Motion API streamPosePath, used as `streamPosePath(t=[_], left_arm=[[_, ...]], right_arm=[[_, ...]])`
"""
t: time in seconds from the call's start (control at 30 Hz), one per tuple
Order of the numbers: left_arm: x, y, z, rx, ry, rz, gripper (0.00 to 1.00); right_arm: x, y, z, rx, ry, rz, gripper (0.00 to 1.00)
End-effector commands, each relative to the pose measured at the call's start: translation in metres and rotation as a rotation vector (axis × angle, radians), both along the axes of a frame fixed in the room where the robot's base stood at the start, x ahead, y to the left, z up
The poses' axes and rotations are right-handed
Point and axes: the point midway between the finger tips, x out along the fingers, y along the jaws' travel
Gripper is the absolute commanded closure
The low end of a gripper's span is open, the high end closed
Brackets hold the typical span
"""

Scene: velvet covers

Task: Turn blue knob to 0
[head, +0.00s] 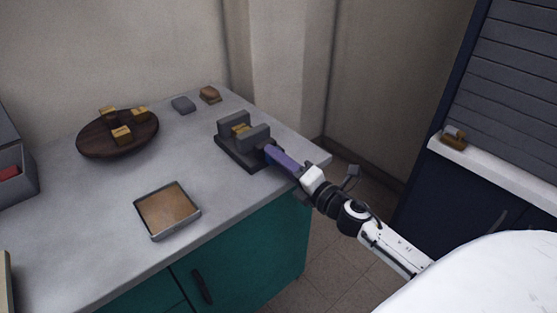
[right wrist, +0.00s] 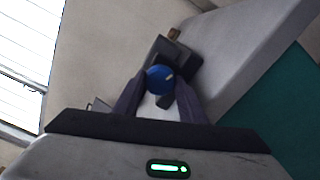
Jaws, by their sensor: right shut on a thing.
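The blue knob (right wrist: 160,79) shows in the right wrist view as a round blue disc with a pale pointer mark near its right edge. It is on the end of a dark grey device (head: 245,148) that stands on the counter. My right gripper (right wrist: 160,90) has a finger on each side of the knob and is shut on it. In the head view my right gripper (head: 272,153) reaches the device's right end, and its purple fingers hide the knob there. I cannot read any scale or number around the knob. My left gripper is not in view.
A grey counter (head: 235,200) carries the device near its right edge. A dark round plate (head: 90,143) with yellowish blocks, a shallow square tray (head: 150,222), and two small blocks (head: 183,104) (head: 210,94) stand apart from it. Teal cabinets are below.

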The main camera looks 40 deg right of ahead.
Motion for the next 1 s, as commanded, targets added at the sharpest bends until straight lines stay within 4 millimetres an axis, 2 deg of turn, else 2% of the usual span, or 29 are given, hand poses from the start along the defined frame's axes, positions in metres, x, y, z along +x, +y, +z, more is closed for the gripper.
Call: streamPosePath(t=[0.1,0.13,0.23,0.67,0.77,1.0], left_arm=[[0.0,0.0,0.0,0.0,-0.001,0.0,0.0],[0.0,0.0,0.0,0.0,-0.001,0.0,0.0],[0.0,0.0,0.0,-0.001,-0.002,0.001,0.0],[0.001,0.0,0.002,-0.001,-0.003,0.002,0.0],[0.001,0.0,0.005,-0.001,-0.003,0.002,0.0],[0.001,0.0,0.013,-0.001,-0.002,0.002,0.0]], right_arm=[[0.0,0.0,-0.001,0.001,0.002,-0.001,0.85],[0.0,0.0,-0.001,0.001,0.002,-0.001,0.61],[0.0,0.0,-0.001,0.002,0.002,-0.001,0.44],[0.0,0.0,-0.001,0.044,0.006,-0.001,0.44],[0.0,0.001,-0.001,0.146,0.015,0.0,0.44],[0.0,0.001,0.0,0.569,0.049,-0.001,0.44]])
